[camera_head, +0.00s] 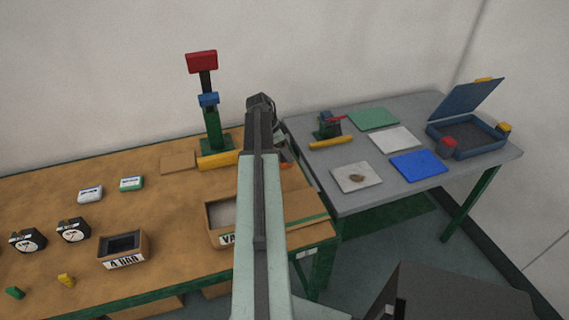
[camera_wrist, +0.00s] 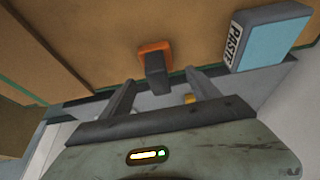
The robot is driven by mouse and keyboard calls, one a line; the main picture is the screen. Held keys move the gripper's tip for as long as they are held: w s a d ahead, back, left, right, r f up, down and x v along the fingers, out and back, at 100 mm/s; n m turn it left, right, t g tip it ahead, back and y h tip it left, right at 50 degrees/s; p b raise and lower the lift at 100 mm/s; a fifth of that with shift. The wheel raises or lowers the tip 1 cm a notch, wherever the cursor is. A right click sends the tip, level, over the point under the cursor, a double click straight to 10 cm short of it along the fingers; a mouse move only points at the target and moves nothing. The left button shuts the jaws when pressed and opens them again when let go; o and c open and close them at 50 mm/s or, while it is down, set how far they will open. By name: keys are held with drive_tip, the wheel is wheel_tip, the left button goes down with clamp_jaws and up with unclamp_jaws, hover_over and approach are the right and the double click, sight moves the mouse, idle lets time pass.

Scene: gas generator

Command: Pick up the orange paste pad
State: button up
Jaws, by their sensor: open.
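The orange paste pad (camera_wrist: 155,50) shows in the wrist view as an orange block with a dark grey handle on the brown tabletop. My gripper (camera_wrist: 160,79) is open, with one finger on each side of the handle's near end. I cannot tell whether either finger touches it. In the head view my arm hides most of this area, and only a small orange patch, perhaps the pad, shows just right of the arm.
A box labelled PASTE with a light blue top (camera_wrist: 275,40) lies close to the right of the pad. A yellow cylinder (camera_head: 219,160) and an open cardboard box (camera_head: 213,222) lie left of my arm. A grey table (camera_head: 350,205) stands to the right.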

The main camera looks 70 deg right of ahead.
drive_tip(key=b+x, duration=0.2)
drive_tip(key=x, duration=0.2)
drive_tip(key=shift+w+a, duration=0.1)
drive_tip(key=shift+a, duration=0.05)
drive_tip(key=shift+r, duration=0.15)
drive_tip(key=c, duration=1.4)
drive_tip(key=shift+c, duration=0.2)
